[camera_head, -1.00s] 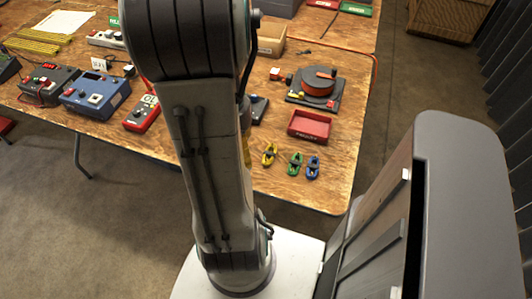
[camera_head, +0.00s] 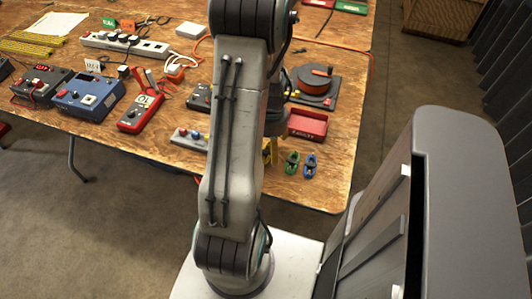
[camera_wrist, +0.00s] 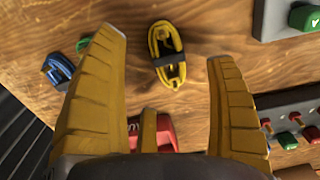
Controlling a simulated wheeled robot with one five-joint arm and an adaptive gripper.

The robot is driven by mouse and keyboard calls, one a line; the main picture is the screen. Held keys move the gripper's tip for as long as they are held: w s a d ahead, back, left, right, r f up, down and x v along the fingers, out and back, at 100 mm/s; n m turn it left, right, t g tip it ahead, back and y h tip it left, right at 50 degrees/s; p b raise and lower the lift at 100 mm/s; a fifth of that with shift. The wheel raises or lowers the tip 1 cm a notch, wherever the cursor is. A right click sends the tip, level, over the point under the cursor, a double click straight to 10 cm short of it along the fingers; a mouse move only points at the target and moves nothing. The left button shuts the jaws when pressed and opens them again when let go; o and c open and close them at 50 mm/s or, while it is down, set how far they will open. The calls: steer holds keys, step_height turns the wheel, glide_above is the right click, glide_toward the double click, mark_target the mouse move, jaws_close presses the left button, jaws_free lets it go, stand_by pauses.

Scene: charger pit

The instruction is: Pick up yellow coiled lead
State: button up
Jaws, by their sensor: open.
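The yellow coiled lead (camera_wrist: 167,54) lies on the wooden table, with a dark band around its middle. In the wrist view it lies beyond and between the two fingertips of my gripper (camera_wrist: 165,45), and nothing touches it. In the head view only a sliver of the yellow lead (camera_head: 267,151) shows beside my arm, which hides the rest. My gripper is open and empty, with its yellow-brown fingers spread wide above the table. In the head view my gripper is mostly hidden behind my arm.
A green coiled lead (camera_head: 292,163) and a blue coiled lead (camera_head: 310,166) lie to the right of the yellow one. A red tray (camera_head: 308,123) and a cable reel (camera_head: 315,82) stand behind. A grey box with colored terminals (camera_head: 190,138) is to the left. The table's front edge is close.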

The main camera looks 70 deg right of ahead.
steer(key=shift+w+d+f, duration=0.1)
steer(key=shift+f, duration=1.55)
steer(key=shift+c, duration=0.2)
steer(key=c, duration=1.3)
